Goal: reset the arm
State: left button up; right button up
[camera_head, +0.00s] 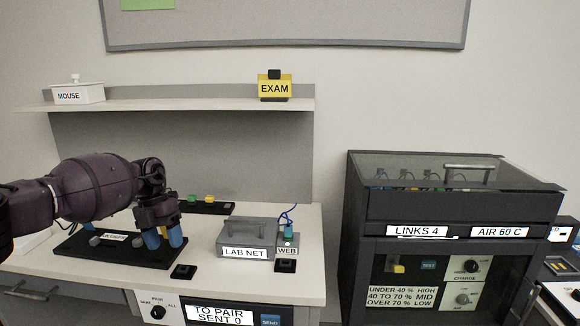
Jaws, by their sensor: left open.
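My left arm (95,188) comes in from the left, dark purple, and reaches over the left part of the white desk. My left gripper (163,238) points down with its blue fingertips apart. It is over the right end of a black tray (150,259). I cannot tell whether the fingertips touch the tray. A small grey piece and a white label (115,237) are on the tray, left of the fingers. The arm hides part of the desk and the tray's back edge. My right gripper is not in view.
A grey LAB NET box (247,232) and a WEB device (287,240) with a blue cable stand right of the gripper. A shelf (190,106) above holds a MOUSE box (77,94) and a yellow EXAM block (274,88). A dark cabinet (450,208) stands at the right.

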pick_arm(q)
jog(key=w+d+r+t+h, duration=0.15)
jog(key=d+h, duration=0.25)
jog(key=d, duration=0.6)
jog(key=w+d+r+t+h, duration=0.1)
jog(key=d+r+t+h, duration=0.15)
jog(key=d, duration=0.65)
jog(key=s+d+r+n+t+h+p, duration=0.2)
jog(key=s+d+n+t+h, duration=0.55)
jog(key=d, duration=0.45)
jog(key=s+a+f+n+t+y+p, duration=0.1)
jog(key=s+a+f+n+t+y, duration=0.2)
jog(key=s+a+f+n+y, duration=0.6)
jog(key=s+a+f+n+t+y+p, duration=0.15)
jog(key=s+a+f+n+t, duration=0.45)
jog(key=n, duration=0.8)
jog(key=s+a+f+n+g+y, duration=0.2)
jog(key=s+a+f, duration=0.2)
jog(key=s, duration=0.4)
jog(key=s+a+f+n+g+y, duration=0.2)
jog(key=s+a+f, duration=0.2)
jog(key=s, duration=0.5)
jog(key=s+a+f+n+g+y, duration=0.2)
jog(key=s+a+f, duration=0.3)
jog(key=s, duration=0.3)
jog(key=shift+s+g+p, duration=0.3)
jog(key=shift+g+p, duration=0.05)
